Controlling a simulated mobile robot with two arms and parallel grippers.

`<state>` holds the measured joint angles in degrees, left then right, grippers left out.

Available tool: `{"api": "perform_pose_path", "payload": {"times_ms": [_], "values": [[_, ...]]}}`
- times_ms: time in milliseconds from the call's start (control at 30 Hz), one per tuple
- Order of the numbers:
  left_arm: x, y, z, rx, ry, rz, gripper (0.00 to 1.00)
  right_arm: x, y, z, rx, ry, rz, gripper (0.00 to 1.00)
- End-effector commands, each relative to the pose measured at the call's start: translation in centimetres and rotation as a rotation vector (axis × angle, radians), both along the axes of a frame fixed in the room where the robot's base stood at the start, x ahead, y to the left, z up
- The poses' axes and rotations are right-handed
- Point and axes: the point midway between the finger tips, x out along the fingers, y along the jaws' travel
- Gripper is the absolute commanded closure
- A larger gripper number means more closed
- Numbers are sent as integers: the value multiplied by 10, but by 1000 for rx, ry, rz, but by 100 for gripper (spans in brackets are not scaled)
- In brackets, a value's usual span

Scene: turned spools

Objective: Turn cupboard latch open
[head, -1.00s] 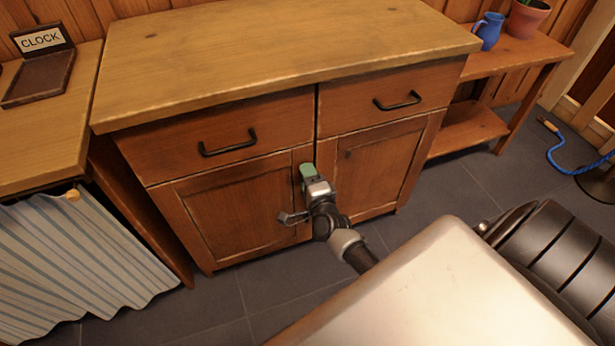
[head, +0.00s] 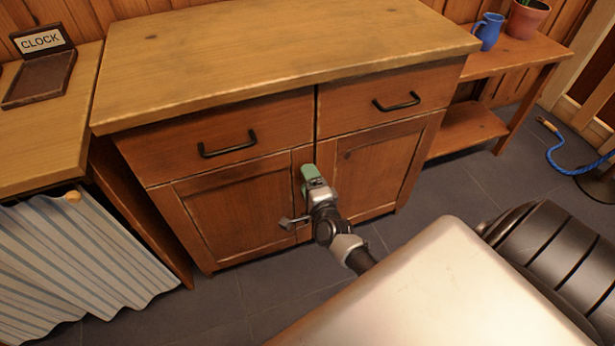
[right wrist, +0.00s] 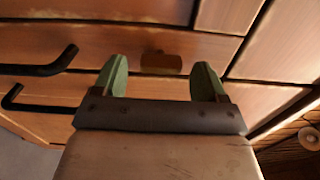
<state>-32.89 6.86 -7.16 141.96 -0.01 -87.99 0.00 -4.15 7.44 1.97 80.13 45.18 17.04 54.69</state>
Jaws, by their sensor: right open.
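The wooden cupboard (head: 235,210) has two lower doors that meet below two drawers. My right gripper (head: 309,174) is in front of the line where the doors meet, just under the drawers. It hides the latch in the head view. In the right wrist view the latch (right wrist: 161,63) is a small brown block lying crosswise. My right gripper (right wrist: 160,80) shows two green fingers spread apart, one on each side of the latch, with clear gaps. I cannot tell how deep the fingers reach around it. My left gripper is not in view.
Black drawer handles (head: 228,144) and (head: 398,102) stick out above the doors. A side table (head: 520,55) with a blue jug (head: 488,31) stands at the right. A striped curtain (head: 85,265) hangs at the left. The floor before the cupboard is mostly clear.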

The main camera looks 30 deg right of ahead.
Motion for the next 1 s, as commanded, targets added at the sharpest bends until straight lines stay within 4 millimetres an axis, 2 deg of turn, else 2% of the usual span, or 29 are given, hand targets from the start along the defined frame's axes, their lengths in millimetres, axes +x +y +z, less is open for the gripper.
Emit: {"api": "perform_pose_path", "payload": {"times_ms": [100, 300, 433, 600, 1000], "values": [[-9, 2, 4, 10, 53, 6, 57, -24, 6, 1, 1, 4, 1, 28], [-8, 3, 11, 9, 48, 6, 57, -63, 15, 1, 1, 4, 1, 28], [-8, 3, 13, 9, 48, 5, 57, -82, 20, 0, 2, 3, 0, 28], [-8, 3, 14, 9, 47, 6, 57, -92, 22, 0, 2, 1, 0, 28], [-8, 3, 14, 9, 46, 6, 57, -93, 22, 0, 1, 1, 0, 28]]}}
